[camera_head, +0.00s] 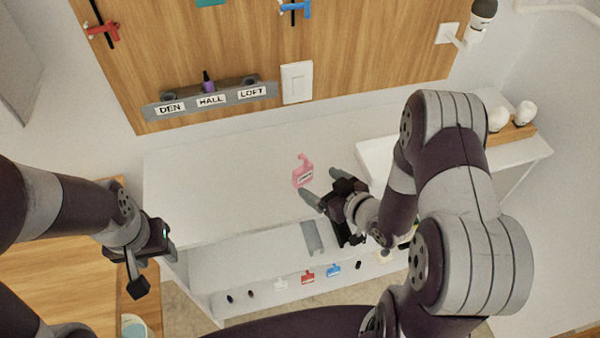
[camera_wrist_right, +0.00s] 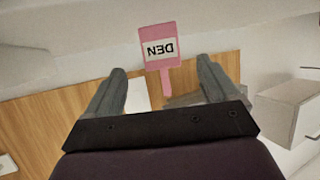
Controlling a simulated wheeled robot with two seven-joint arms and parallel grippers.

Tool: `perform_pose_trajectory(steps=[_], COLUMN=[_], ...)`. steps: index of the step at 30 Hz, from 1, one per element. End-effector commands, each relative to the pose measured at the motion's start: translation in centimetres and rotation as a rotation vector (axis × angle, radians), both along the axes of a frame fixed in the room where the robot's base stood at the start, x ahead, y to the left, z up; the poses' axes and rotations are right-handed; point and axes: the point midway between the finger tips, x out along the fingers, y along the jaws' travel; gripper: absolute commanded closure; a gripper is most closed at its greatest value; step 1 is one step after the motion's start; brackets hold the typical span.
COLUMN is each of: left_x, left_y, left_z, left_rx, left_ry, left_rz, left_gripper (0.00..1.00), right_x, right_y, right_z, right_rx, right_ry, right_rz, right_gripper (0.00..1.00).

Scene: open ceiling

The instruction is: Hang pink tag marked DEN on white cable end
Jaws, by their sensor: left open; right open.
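The pink tag (camera_head: 302,179) has a hook at its top and sits at the white shelf (camera_head: 220,185) in the head view. In the right wrist view the tag (camera_wrist_right: 160,48) reads DEN upside down, with its stem toward my fingers. My right gripper (camera_head: 321,186) is open just right of the tag. In the wrist view its fingers (camera_wrist_right: 163,85) are apart, the stem's end lying between and slightly beyond them. I cannot tell whether they touch it. My left gripper (camera_head: 155,266) is open and empty at lower left. I cannot pick out a white cable end.
A grey bar (camera_head: 230,100) labelled DEN, HALL and LOFT is on the wood board, with a purple piece at HALL. A white switch (camera_head: 297,82) is beside it. The upper shelf's left is clear.

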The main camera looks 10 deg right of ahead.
Motion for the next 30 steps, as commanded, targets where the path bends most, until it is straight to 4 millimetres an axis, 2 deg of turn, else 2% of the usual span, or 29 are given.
perform_pose_trajectory(steps=[5,10,13,21,26,27,30], left_x=[0.0,0.1,0.1,0.1,0.1,0.1,0.1], left_y=[0.0,0.0,0.0,0.0,0.0,0.0,0.0], left_z=[0.4,1.7,1.6,1.6,1.6,1.6,1.6], left_rx=[0.000,0.001,0.001,0.001,0.001,0.001,0.001], left_ry=[-0.001,-0.002,-0.002,-0.002,-0.003,-0.003,-0.003], left_rz=[-0.002,-0.003,-0.004,-0.004,-0.004,-0.004,-0.004], left_gripper=[0.51,0.51,0.51,0.51,0.51,0.51,0.51], right_x=[2.0,4.7,6.0,6.6,6.5,6.5,6.5], right_y=[1.0,2.4,3.0,3.1,3.1,3.1,3.1], right_z=[-0.7,-0.8,-1.7,-2.0,-2.0,-2.0,-2.0], right_rx=[-0.001,-0.001,-0.001,-0.001,-0.001,-0.001,-0.001], right_ry=[0.002,0.000,0.002,0.002,0.002,0.002,0.002], right_rz=[0.001,0.003,0.000,-0.002,-0.002,-0.002,-0.002], right_gripper=[0.13,0.13,0.13,0.13,0.65,0.68,0.68])
